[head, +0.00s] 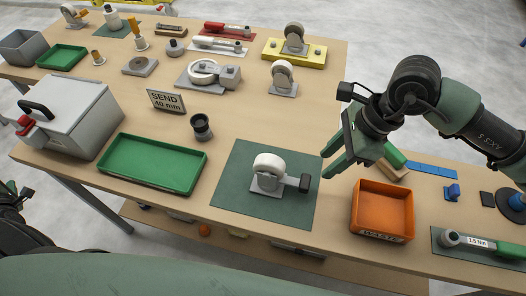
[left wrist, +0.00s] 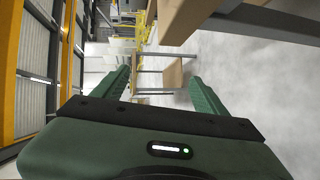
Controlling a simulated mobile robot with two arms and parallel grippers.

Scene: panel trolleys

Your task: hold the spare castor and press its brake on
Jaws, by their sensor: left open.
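A castor (head: 268,170) with a white wheel and grey plate sits on a dark green mat (head: 237,190) at the table's front middle. Its dark-ended brake pedal (head: 304,183) points right. My right gripper (head: 325,167) is just above and right of the castor, its green fingers apart and pointing down-left; it does not appear to touch the castor. My left gripper (left wrist: 160,76) is open and empty in the left wrist view, away from the castor, with floor and a distant table beyond its fingers.
An orange waste bin (head: 382,209) stands right of the mat, a green tray (head: 152,163) left of it. A black cup (head: 201,127), a "SEND 40 mm" sign (head: 166,101) and more castors (head: 283,78) stand farther back. A torque tool (head: 480,243) lies at the right.

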